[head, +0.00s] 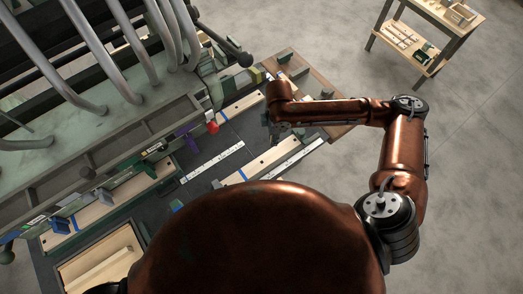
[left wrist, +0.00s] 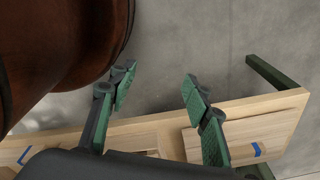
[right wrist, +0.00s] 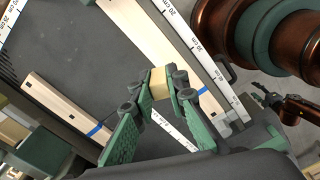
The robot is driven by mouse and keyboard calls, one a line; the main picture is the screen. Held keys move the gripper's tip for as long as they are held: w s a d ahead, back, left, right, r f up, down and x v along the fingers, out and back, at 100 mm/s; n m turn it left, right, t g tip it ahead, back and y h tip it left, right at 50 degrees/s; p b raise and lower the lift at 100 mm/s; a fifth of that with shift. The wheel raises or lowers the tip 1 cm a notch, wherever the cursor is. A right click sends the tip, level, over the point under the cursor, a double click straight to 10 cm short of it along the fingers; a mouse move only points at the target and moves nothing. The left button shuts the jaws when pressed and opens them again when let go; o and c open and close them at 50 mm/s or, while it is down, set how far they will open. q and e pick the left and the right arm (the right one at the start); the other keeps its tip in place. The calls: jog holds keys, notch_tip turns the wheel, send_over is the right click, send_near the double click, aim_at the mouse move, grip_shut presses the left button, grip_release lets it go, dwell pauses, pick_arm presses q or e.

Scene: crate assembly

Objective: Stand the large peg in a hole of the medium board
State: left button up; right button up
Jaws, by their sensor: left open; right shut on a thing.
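My right gripper (right wrist: 158,88) is shut on a pale wooden block, which I take to be the large peg (right wrist: 158,80); only its end shows between the fingers. In the head view the right gripper (head: 277,132) is over the right part of the bench, and the peg cannot be made out. Pale boards with small dark holes and blue tape lie below: one at the left of the right wrist view (right wrist: 62,105), another behind the fingers (right wrist: 150,40). I cannot tell which is the medium board. My left gripper (left wrist: 160,88) is open and empty.
White rulers (head: 212,160) lie between the boards on the dark bench top. A grey metal frame with curved tubes (head: 130,45) stands over the bench's left. A wooden tray (head: 70,272) is at lower left. A small wooden table (head: 440,62) stands apart at upper right.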

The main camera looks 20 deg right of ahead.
notch_tip(320, 180, down, 3)
jog(key=a+n+p, duration=0.2)
jog(key=n+p, duration=0.1)
jog(key=n, duration=0.7)
pick_arm(q)
notch_tip(320, 180, up, 6)
jog(key=w+r+p, duration=0.1)
jog(key=p, duration=0.2)
pick_arm(e)
jog(key=n, duration=1.2)
send_over(262, 162)
notch_tip(262, 162, down, 4)
jog(key=shift+f, duration=0.2)
jog(key=shift+f+n, duration=0.25)
jog(key=shift+n, duration=0.25)
notch_tip(262, 162, down, 4)
jog(key=b, duration=0.4)
jog(key=shift+s+f+b, duration=0.1)
jog(key=shift+b, duration=0.3)
pick_arm(q)
jog(key=shift+d+f, duration=0.15)
jog(key=shift+f, duration=2.5)
pick_arm(e)
jog(key=shift+f, duration=0.55)
pick_arm(q)
jog(key=shift+r+p, duration=0.55)
jog(key=shift+r, duration=0.1)
jog(key=shift+f, duration=0.1)
pick_arm(e)
jog(key=shift+f, duration=0.15)
